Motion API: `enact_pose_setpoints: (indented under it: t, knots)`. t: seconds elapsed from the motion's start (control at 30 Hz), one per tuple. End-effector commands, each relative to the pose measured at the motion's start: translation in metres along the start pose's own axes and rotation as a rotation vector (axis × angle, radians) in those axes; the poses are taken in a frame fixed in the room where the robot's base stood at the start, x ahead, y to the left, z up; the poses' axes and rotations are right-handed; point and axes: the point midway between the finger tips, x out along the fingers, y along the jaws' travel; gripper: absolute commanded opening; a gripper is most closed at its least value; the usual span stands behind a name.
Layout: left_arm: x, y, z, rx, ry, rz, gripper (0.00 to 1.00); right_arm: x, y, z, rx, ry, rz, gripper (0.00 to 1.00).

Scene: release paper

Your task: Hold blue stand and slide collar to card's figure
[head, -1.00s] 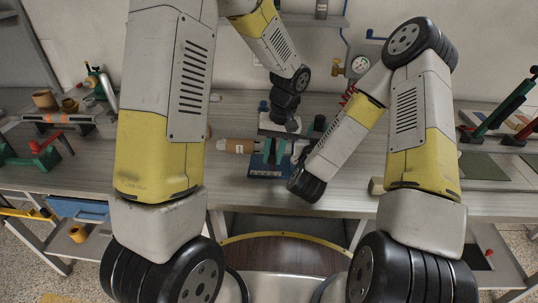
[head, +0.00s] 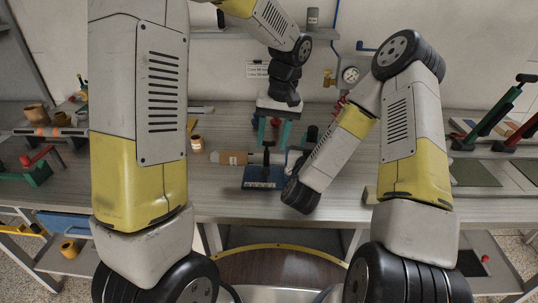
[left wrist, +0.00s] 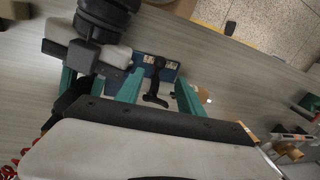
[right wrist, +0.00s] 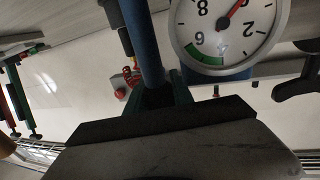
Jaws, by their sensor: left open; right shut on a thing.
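A blue stand (head: 263,178) with pale labels stands near the table's middle. A black T-shaped part (head: 267,155) rises on it; I cannot tell whether this is the collar. They also show in the left wrist view, with the blue base (left wrist: 172,75) and black part (left wrist: 155,98). My left gripper (head: 273,132) is open, its teal fingers just behind and above the T-shaped part, apart from it. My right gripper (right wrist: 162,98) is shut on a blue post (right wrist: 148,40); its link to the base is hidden. A white printed card (head: 258,69) is on the wall, unreadable.
A cylinder with a brown band (head: 233,158) lies left of the stand. A round gauge (head: 350,75) is on the wall, near a red coiled hose. Green and red tools (head: 490,128) stand at right. The table front left of the stand is clear.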

Motion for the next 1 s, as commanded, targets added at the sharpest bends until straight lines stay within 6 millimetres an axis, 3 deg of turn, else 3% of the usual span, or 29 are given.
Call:
enact_pose_setpoints:
  t: [0.2, 0.6, 0.63, 0.73, 1.0]
  knots:
    - [-0.021, 0.001, 0.000, 0.001, 0.000, 0.001, 0.45, 0.000, 0.000, 0.001, 0.000, -0.002, -0.001, 0.00]
    - [-0.024, 0.000, 0.000, 0.001, -0.001, 0.000, 0.45, 0.000, 0.000, 0.001, -0.001, -0.002, -0.001, 0.00]
    - [-0.024, 0.000, 0.000, 0.001, -0.001, 0.000, 0.45, 0.000, -0.001, -0.001, 0.003, 0.002, -0.001, 0.32]
    - [-0.024, 0.000, 0.000, 0.001, -0.001, 0.000, 0.45, 0.000, 0.000, -0.001, 0.002, 0.002, -0.001, 0.52]
    - [-0.023, 0.000, 0.000, 0.001, -0.001, 0.000, 0.45, 0.000, 0.000, 0.001, -0.003, -0.004, 0.000, 0.54]
